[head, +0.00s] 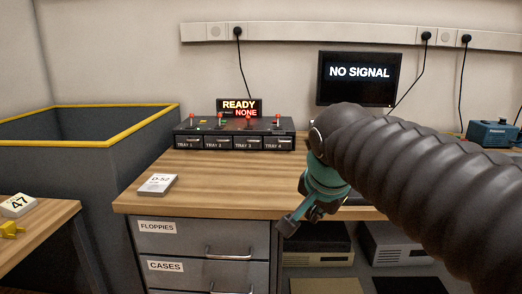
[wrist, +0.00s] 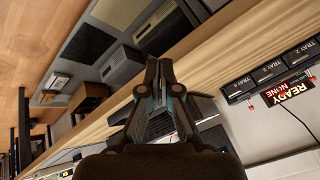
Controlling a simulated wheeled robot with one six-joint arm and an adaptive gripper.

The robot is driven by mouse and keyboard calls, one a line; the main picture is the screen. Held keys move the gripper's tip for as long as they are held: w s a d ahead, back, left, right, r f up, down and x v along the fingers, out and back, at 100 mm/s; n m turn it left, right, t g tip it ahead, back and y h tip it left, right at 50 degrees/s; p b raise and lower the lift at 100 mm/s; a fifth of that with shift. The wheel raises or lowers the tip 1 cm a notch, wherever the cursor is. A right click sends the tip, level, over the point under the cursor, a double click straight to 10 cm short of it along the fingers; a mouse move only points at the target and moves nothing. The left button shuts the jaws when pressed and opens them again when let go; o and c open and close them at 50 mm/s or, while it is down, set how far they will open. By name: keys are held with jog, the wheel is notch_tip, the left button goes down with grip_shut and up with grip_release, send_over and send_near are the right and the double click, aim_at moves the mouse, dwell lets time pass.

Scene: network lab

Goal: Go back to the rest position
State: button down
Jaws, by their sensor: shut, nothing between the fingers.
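My gripper (head: 289,224) is shut and empty in front of the wooden desk's front edge, at the centre right of the head view. It points down and to the left. In the wrist view my gripper (wrist: 158,62) shows its two fingers together, with nothing between them. My dark ribbed arm comes in from the right of the head view and hides part of the desk.
Drawers (head: 200,239) and shelved devices (head: 318,248) are below. A yellow-rimmed bin (head: 90,109) stands left.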

jog(key=s+d+f+n, duration=0.2)
jog(key=s+f+n, duration=0.2)
jog(key=s+f, duration=0.3)
jog(key=s+d+f+n+g, duration=0.1)
jog(key=s+d+f+n, duration=0.2)
jog(key=s+f, duration=0.4)
jog(key=shift+s+d+f+n, duration=0.25)
jog(key=shift+d+n, duration=0.1)
jog(key=shift+n, duration=0.25)
jog(key=shift+r, duration=0.1)
